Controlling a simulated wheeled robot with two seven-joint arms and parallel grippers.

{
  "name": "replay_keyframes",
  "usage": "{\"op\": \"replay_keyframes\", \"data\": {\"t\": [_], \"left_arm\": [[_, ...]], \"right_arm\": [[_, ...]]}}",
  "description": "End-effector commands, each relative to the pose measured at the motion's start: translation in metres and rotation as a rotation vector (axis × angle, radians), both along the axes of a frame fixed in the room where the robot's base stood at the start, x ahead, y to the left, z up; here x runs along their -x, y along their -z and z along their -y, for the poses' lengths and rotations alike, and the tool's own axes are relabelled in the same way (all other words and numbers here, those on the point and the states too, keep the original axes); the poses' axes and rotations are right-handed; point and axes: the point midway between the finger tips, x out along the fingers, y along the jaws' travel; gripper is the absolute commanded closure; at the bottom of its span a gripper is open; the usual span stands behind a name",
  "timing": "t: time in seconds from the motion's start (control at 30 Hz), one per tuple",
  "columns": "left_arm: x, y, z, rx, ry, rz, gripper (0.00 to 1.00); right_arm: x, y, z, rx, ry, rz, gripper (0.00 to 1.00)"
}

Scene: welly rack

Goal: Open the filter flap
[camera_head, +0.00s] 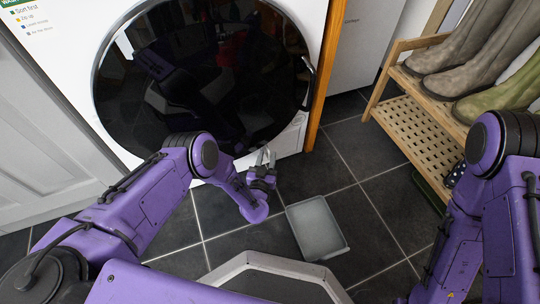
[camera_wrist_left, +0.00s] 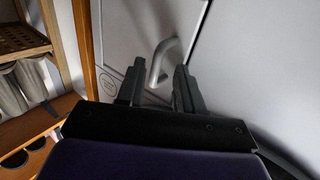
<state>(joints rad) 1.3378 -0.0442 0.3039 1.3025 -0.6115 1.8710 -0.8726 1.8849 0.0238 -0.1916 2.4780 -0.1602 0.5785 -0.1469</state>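The filter flap (camera_wrist_left: 135,28) is a pale panel low on the white washing machine (camera_head: 62,55), with a curved grey handle (camera_wrist_left: 164,58) in the left wrist view. The flap looks closed. My left gripper (camera_head: 265,157) is at the machine's lower right front. In the left wrist view my left gripper (camera_wrist_left: 158,87) is open, its two dark fingers on either side of the handle's near end. I cannot tell whether they touch it. In the head view the gripper partly covers the flap area. My right arm is at the right; its gripper is out of view.
A shallow grey tray (camera_head: 317,229) lies on the dark tiled floor, right of my left gripper. A wooden rack (camera_head: 415,133) with wellies (camera_head: 468,62) stands at the right. A wooden post (camera_head: 331,62) edges the machine. The machine's round black door (camera_head: 200,75) is above the gripper.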

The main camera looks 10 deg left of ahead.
Motion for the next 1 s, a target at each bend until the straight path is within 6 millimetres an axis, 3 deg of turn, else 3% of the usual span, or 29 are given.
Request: {"op": "replay_keyframes", "data": {"t": [0.17,0.27,0.3,1.0], "left_arm": [[-0.0013,-0.0003,0.0066,0.000,0.011,0.000,0.64],[-0.0015,-0.0001,0.0079,0.000,0.014,-0.001,0.97],[-0.0015,-0.0002,0.0081,0.000,0.014,-0.001,1.00],[-0.0007,-0.0004,0.0064,-0.001,0.013,0.000,1.00]], "right_arm": [[0.0001,-0.0002,0.0001,0.000,0.000,0.000,0.57],[0.0001,-0.0002,0.0001,0.000,0.000,0.000,0.57],[0.0001,-0.0002,0.0001,0.000,0.000,0.000,0.57],[0.0002,-0.0003,0.0000,0.000,0.000,-0.001,0.57]]}}
